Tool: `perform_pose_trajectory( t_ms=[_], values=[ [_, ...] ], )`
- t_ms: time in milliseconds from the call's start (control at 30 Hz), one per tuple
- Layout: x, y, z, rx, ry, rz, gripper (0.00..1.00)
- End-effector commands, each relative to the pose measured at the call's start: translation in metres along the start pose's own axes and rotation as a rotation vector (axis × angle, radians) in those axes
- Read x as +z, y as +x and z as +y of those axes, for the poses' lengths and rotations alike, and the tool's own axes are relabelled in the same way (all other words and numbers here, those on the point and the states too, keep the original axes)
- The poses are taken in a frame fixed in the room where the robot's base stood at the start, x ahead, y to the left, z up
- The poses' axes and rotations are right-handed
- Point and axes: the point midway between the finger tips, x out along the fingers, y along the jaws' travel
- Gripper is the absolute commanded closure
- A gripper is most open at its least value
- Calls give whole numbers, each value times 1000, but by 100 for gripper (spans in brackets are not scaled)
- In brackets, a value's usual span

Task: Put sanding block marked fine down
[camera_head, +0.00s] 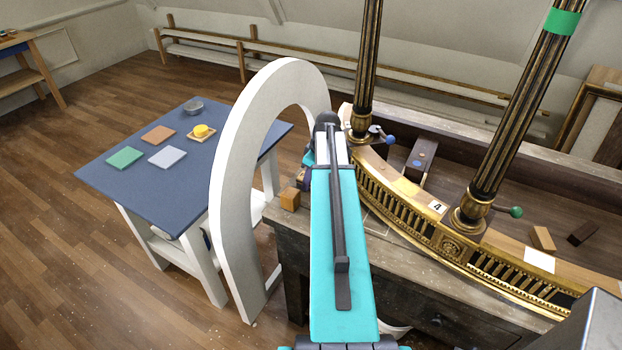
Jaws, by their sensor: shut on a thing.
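My gripper (301,184) shows only in part at the far end of my teal arm, beside the white arch's right leg. It is shut on a small tan wooden block (289,198), seen at the near left corner of the workbench (300,224). No marking on this block is readable, so I cannot tell whether it is the one marked fine. I cannot tell whether its underside touches the bench. My arm hides the bench behind it.
A blue-topped table (160,197) at left holds green (125,158), brown (158,135) and grey (167,157) squares, plus a yellow item (201,131). A white arch (228,190) stands between. The gilt console (420,222), with dark columns (510,110), fills the bench's right.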

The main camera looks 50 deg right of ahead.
Motion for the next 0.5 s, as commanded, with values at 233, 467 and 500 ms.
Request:
perform_pose_trajectory(
  t_ms=[233, 467, 500],
  values=[
    [1, 3, 0, 0, 0, 0, 98],
    [1, 4, -1, -2, 0, 0, 43],
    [1, 4, -1, -2, 0, 0, 43]
  ],
)
